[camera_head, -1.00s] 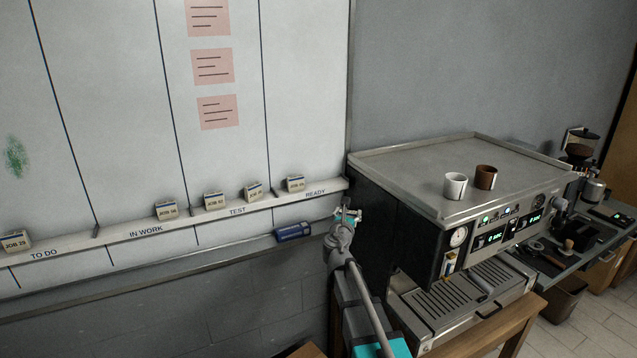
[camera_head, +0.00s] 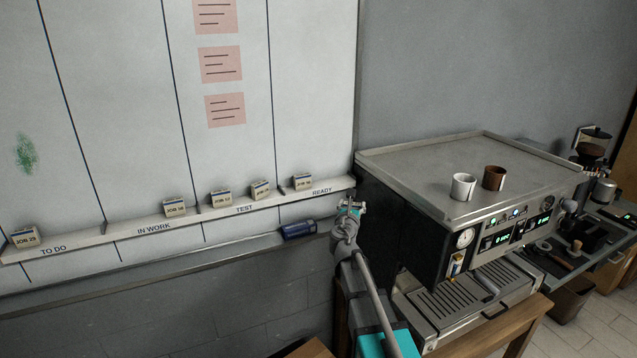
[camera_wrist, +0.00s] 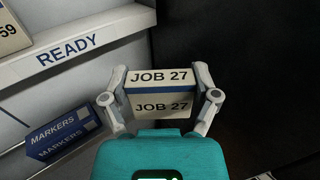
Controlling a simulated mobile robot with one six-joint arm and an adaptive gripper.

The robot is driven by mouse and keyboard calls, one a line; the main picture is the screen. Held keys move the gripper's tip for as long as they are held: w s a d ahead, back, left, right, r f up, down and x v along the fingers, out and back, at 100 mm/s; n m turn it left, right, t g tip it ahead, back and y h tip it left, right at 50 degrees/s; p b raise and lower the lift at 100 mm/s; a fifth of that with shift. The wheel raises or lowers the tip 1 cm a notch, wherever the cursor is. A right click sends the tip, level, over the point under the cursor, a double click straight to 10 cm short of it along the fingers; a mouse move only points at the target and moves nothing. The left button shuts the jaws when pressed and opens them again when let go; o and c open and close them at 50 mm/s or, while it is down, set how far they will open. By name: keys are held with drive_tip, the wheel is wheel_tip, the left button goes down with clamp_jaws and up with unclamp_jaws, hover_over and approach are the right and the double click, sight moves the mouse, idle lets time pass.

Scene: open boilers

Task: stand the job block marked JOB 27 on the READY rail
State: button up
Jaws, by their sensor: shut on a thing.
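The JOB 27 block (camera_wrist: 162,90) is cream with a blue stripe. In the wrist view it sits between the two fingers of my gripper (camera_wrist: 161,97), which is shut on it. In the head view my gripper (camera_head: 350,206) is by the right end of the rail, beside the coffee machine. The READY rail (camera_head: 325,190) carries one block (camera_head: 302,181) near its left end. In the wrist view the READY rail (camera_wrist: 90,48) lies left of the held block, with a block ending in 59 (camera_wrist: 12,30) on it.
A blue MARKERS box (camera_head: 299,229) rests on the ledge below the rail; it also shows in the wrist view (camera_wrist: 60,135). The coffee machine (camera_head: 470,180) stands close on the right with two cups on top. The right part of the READY rail is bare.

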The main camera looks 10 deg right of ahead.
drive_tip(key=a+r+n+y+p, duration=0.2)
drive_tip(key=r+y+p, duration=0.3)
drive_tip(key=r+p, duration=0.4)
drive_tip(key=a+r+n+y+p, duration=0.3)
drive_tip(key=r+n+y+p, duration=0.2)
drive_tip(key=r+p, duration=0.4)
drive_tip(key=shift+s+a+r+y, duration=0.35)
drive_tip(key=shift+r+y, duration=0.15)
drive_tip(key=shift+r, duration=0.15)
drive_tip(key=b, duration=0.4)
approach(330, 155)
wheel_tip(330, 155, up, 5)
drive_tip(key=w+a, duration=0.2)
drive_tip(key=w+f+b, duration=0.2)
drive_tip(key=f, duration=0.1)
drive_tip(key=w+f+b, duration=0.1)
drive_tip(key=b, duration=0.1)
drive_tip(key=shift+d+f, duration=0.1)
drive_tip(key=shift+f, duration=0.1)
drive_tip(key=shift+w+d+f+b, duration=0.1)
drive_tip(key=shift+w+f+b, duration=0.25)
drive_tip(key=shift+w+f, duration=0.05)
drive_tip(key=shift+f, duration=0.1)
